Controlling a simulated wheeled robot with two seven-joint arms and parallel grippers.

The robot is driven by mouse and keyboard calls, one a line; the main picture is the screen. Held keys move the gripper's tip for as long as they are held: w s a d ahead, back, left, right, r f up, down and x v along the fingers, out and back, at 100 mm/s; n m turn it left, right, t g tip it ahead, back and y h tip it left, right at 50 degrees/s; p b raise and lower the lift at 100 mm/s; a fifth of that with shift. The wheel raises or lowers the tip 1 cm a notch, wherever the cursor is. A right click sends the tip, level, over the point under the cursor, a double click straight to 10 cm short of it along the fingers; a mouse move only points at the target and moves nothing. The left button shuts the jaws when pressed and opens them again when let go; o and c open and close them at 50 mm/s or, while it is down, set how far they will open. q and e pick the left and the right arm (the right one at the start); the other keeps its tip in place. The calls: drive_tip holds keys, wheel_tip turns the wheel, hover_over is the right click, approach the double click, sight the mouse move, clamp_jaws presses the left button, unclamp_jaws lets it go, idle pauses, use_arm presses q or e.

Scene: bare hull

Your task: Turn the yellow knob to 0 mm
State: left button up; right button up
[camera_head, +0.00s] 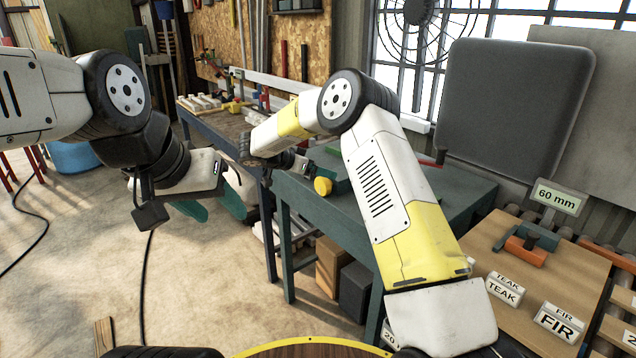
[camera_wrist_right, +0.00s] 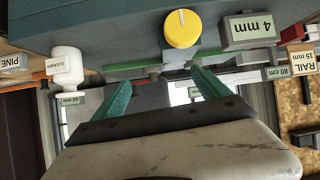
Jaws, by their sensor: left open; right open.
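The yellow knob (camera_head: 322,186) is on the front of a teal machine on the teal bench. In the right wrist view the knob (camera_wrist_right: 182,29) shows a white pointer line near its upper edge, beside a grey display (camera_wrist_right: 249,30) reading "4 mm". My right gripper (camera_wrist_right: 160,76) is open and empty, its teal fingers pointing towards the machine; the knob shows beyond the fingertips, nearer the right one, with no visible contact. In the head view my right forearm hides most of that gripper. My left gripper (camera_head: 212,208) is open and empty, low left of the bench.
A "60 mm" display (camera_head: 558,197) stands at the right above a wooden board (camera_head: 490,238) with TEAK and FIR labels. A white bottle (camera_wrist_right: 66,67) is near the machine in the right wrist view. Open floor (camera_head: 215,285) lies left of the bench.

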sight(320, 185)
drive_tip(key=w+a+f+m+t+h, duration=0.1)
drive_tip(key=w+a+f+m, duration=0.25)
drive_tip(key=f, duration=0.35)
drive_tip(key=shift+n+t, duration=0.3)
drive_tip(key=shift+n, duration=0.05)
drive_tip(key=shift+f+x, duration=0.15)
drive_tip(key=shift+x, duration=1.65)
drive_tip(key=shift+f+x, duration=0.1)
drive_tip(key=shift+x, duration=1.65)
drive_tip(key=c, duration=1.4)
